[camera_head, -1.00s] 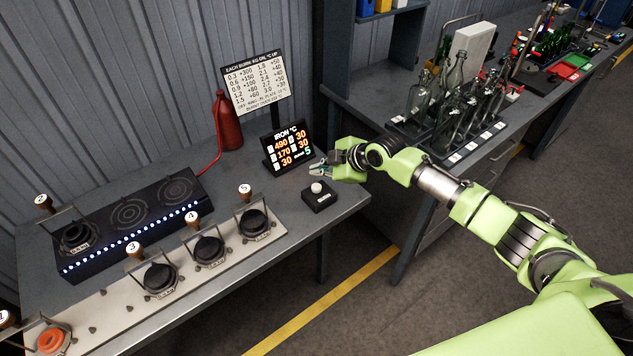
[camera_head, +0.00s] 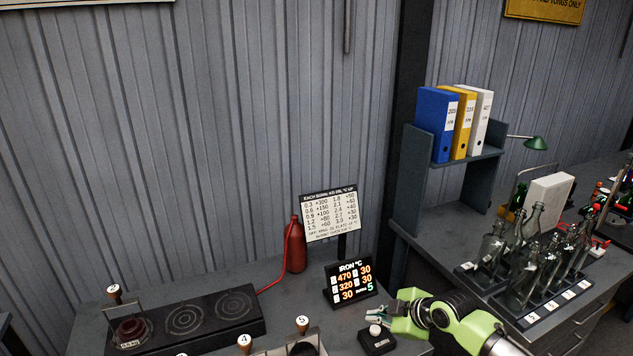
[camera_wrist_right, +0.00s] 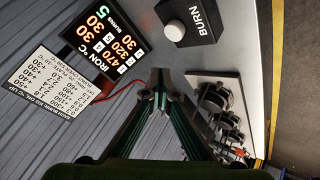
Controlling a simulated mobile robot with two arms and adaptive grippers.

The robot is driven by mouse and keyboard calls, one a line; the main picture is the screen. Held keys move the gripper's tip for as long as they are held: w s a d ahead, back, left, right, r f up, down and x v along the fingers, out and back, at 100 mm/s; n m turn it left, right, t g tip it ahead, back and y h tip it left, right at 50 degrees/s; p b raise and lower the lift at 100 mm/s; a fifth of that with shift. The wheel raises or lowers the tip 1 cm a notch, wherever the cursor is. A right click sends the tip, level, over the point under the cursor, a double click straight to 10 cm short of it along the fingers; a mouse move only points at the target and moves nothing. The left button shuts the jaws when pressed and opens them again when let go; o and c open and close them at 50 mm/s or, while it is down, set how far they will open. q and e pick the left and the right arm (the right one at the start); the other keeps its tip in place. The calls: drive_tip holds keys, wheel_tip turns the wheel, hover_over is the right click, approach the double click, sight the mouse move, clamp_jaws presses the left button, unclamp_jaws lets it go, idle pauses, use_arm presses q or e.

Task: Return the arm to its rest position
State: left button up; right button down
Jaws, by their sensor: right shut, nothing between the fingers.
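My right gripper (camera_head: 380,312) is in the head view at the lower right, its arm coming in from the bottom right. Its fingers are shut with nothing between them. It hovers just above and beside the small black box with a white button (camera_head: 376,330). In the right wrist view the closed fingertips (camera_wrist_right: 160,78) point towards the bench, apart from the box labelled BURN (camera_wrist_right: 190,20). My left gripper is not in view.
The iron display (camera_head: 350,284) stands behind the gripper, with a printed chart (camera_head: 330,213) and a red bottle (camera_head: 297,248). A black burner unit (camera_head: 185,318) with a reddish iron (camera_head: 131,329) is at left. Glass bottles (camera_head: 525,270) stand on the right bench.

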drive_tip(key=s+a+f+m+g, duration=0.1)
drive_tip(key=s+a+f, duration=0.15)
drive_tip(key=s, duration=0.45)
drive_tip(key=s+a+f+m+g, duration=0.1)
drive_tip(key=s+a+f+m, duration=0.1)
drive_tip(key=s+a, duration=0.35)
drive_tip(key=s+a+f+m, duration=0.1)
drive_tip(key=s+a+f, duration=0.1)
drive_tip(key=s, duration=0.6)
drive_tip(key=s+d+r+m+g+h, duration=0.1)
drive_tip(key=s+d+m+h, duration=0.1)
drive_tip(key=s+d+m, duration=0.6)
drive_tip(key=s+d+r+m+g+h, duration=0.1)
drive_tip(key=s+d+h, duration=0.25)
drive_tip(key=s, duration=0.75)
wheel_tip(320, 180, down, 33)
drive_tip(key=s+g+b, duration=0.1)
drive_tip(key=s+b, duration=0.1)
drive_tip(key=b, duration=0.3)
drive_tip(key=s+d+f+g+b, duration=0.1)
drive_tip(key=s+d+f+b, duration=0.2)
drive_tip(key=s+f, duration=1.3)
wheel_tip(320, 180, down, 3)
drive_tip(key=shift+s+d+r+g+b, duration=0.15)
drive_tip(key=shift+s+g+b, duration=0.15)
drive_tip(key=shift+b, duration=0.3)
drive_tip(key=shift+y, duration=0.25)
